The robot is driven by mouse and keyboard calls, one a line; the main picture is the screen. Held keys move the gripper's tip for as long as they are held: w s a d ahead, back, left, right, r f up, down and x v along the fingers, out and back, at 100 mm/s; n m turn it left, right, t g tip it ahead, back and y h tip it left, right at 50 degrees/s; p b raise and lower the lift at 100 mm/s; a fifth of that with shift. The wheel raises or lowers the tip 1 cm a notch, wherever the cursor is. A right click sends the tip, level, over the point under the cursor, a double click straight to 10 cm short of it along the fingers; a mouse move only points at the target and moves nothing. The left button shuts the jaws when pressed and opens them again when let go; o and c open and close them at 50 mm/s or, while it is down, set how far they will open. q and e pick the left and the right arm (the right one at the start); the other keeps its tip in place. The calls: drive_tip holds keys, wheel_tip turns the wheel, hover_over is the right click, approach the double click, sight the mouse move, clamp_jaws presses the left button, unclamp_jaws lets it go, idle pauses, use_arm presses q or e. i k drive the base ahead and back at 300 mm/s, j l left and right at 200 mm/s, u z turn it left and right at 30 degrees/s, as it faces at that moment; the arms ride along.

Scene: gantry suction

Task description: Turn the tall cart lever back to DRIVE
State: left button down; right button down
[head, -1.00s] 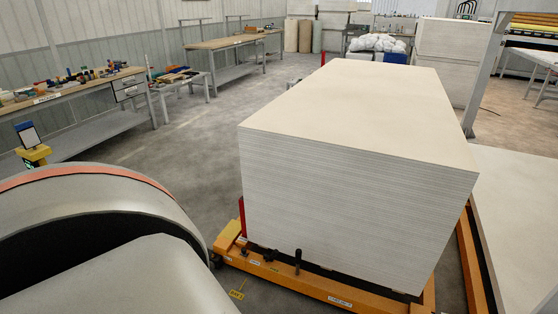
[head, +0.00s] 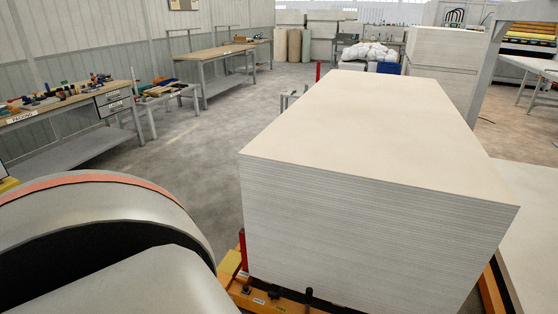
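The orange cart (head: 246,299) carries a tall stack of pale boards (head: 370,245), and its front edge shows at the bottom of the head view. A black upright lever (head: 309,295) with a rounded top stands on the cart's front beam, close in front of the stack. A shorter black lever or knob (head: 274,292) sits to its left. I cannot read which position the tall lever is in; its lower part is near the picture's bottom edge. Neither of my grippers is in view.
A red post (head: 243,250) stands at the cart's left front corner. Workbenches (head: 75,105) line the left wall. Open grey floor (head: 200,160) lies between them and the cart. A grey frame post (head: 487,75) and a pale flat sheet (head: 530,220) are on the right.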

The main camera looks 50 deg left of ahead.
sight(282, 291)
drive_tip(key=i+j, duration=0.1)
drive_tip(key=j, duration=1.05)
drive_tip(key=i+j, duration=0.15)
drive_tip(key=j, duration=0.4)
